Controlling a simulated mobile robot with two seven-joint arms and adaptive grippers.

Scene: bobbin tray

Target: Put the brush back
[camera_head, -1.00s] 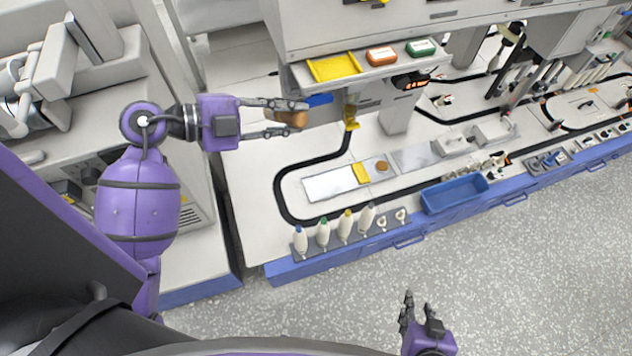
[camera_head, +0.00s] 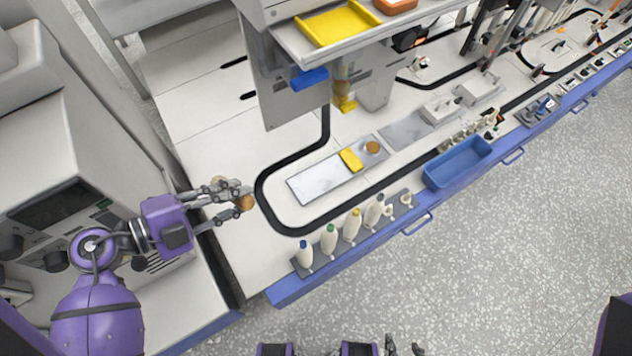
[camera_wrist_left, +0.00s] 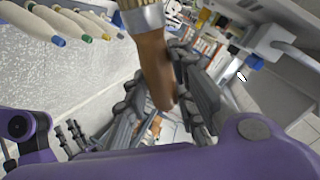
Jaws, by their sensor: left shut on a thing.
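My left gripper (camera_head: 238,196) is shut on the brush, whose brown handle end (camera_head: 245,203) shows between the fingers in the head view. It is above the left end of the white bench, left of the bobbin row. In the left wrist view the brush (camera_wrist_left: 153,62) has a brown wooden handle and a silver metal collar between the fingers (camera_wrist_left: 165,100).
Several bobbins with coloured tips (camera_head: 330,240) stand on a grey rack at the bench's front edge. A blue bin (camera_head: 431,181) is to their right. A plate (camera_head: 312,184) holds a yellow block (camera_head: 351,160) and a round brown piece. A shelf with a yellow tray (camera_head: 316,38) overhangs the back.

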